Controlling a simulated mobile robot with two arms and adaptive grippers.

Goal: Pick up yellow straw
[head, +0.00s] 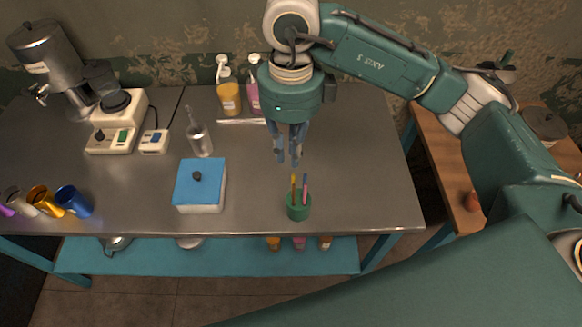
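A yellow straw (293,183) stands in a green cup (299,212) near the front edge of the metal table. A pink straw (305,184) stands in the same cup, just right of the yellow one. My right gripper (288,160) points down above and slightly behind the straws, not touching them. Its fingers are apart with a narrow gap, and nothing shows between them. The lower part of each straw is hidden inside the cup. My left gripper is not in view.
A blue-lidded box (200,186) stands left of the cup, with a glass (200,140) behind it. A yellow pump bottle (229,92) and a pink bottle (253,97) stand at the back. Metal cups (73,201) line the left front. The table right of the cup is clear.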

